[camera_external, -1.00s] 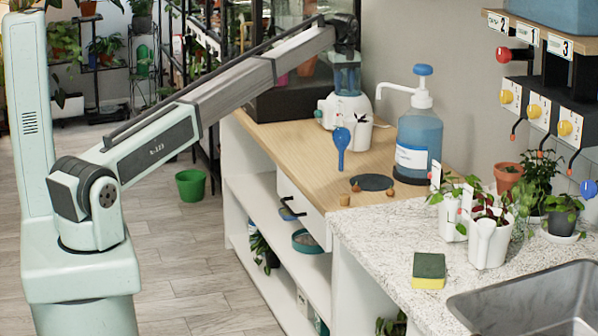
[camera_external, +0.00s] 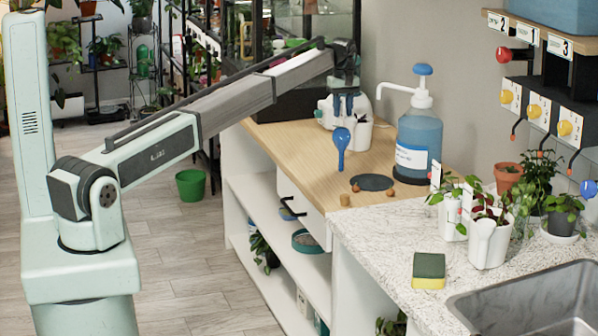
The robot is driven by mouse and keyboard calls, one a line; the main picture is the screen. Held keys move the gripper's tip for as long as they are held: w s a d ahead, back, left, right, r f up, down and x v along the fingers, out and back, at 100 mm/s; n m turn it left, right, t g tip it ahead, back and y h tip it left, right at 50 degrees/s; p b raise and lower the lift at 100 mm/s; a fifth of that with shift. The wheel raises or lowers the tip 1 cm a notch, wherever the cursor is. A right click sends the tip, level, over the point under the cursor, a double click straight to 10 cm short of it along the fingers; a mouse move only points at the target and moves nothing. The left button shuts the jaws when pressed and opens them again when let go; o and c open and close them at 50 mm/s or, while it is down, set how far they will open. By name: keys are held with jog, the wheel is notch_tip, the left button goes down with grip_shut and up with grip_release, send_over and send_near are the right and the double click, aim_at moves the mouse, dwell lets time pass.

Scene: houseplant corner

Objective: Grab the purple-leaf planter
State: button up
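The purple-leaf planter (camera_external: 488,246) is a white pot with dark reddish-purple and some green leaves. It stands upright on the speckled stone counter at the right, behind the sponge.
A white planter with green leaves (camera_external: 451,219) stands close left of the purple-leaf one. A blue pump bottle (camera_external: 411,145) stands between my gripper and the planters. A yellow-green sponge (camera_external: 428,271) and sink (camera_external: 535,300) are in front. A potted plant (camera_external: 562,222) is at right.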

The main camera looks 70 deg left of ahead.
jog(key=shift+c, duration=0.5)
grip_shut()
dwell(0.8)
